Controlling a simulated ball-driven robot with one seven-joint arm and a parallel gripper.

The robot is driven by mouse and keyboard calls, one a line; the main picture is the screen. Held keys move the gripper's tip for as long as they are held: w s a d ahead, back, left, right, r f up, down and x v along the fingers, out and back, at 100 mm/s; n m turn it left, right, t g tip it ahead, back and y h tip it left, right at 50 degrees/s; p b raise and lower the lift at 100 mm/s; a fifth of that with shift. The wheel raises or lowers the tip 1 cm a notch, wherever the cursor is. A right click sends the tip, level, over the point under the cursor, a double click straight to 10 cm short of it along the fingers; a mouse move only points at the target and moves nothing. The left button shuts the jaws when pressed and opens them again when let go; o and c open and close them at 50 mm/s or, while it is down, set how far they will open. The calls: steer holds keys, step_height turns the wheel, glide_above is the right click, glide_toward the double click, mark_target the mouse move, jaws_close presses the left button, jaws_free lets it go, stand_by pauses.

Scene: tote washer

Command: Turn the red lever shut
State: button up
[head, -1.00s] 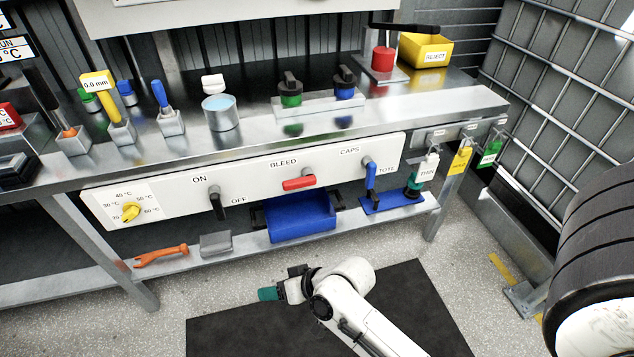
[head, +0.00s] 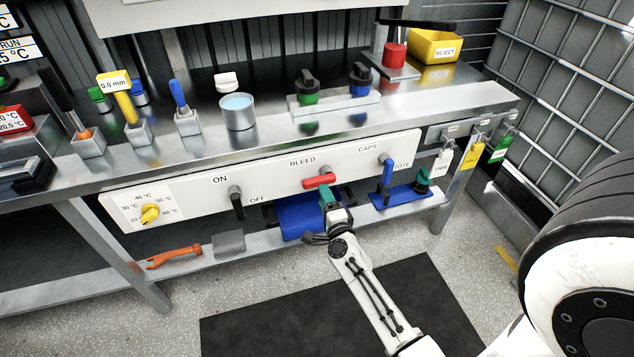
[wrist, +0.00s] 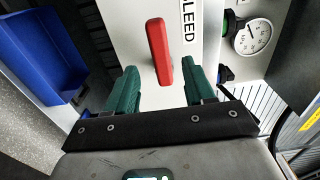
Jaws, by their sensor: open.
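The red lever (head: 319,180) sits on the white panel under the word BLEED, with its handle lying about level. My gripper (head: 327,199) is just below and in front of it, its green fingertips close to the handle's right part. In the wrist view the red lever (wrist: 160,52) shows ahead, and its near end appears in the gap between the two open green fingers of my gripper (wrist: 160,82). Neither finger visibly touches it. The depth between fingertips and lever is hard to tell.
A black lever (head: 237,204) stands to the left under ON, and a blue lever (head: 387,178) to the right under CAPS. A blue bin (head: 296,222) is on the shelf below the panel. The metal bench edge (head: 250,150) runs above.

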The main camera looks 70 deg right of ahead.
mark_target(317, 182)
steer(key=b+x, duration=0.1)
steer(key=x, duration=0.6)
steer(key=shift+w+d, duration=0.15)
jaws_close()
stand_by(0.3)
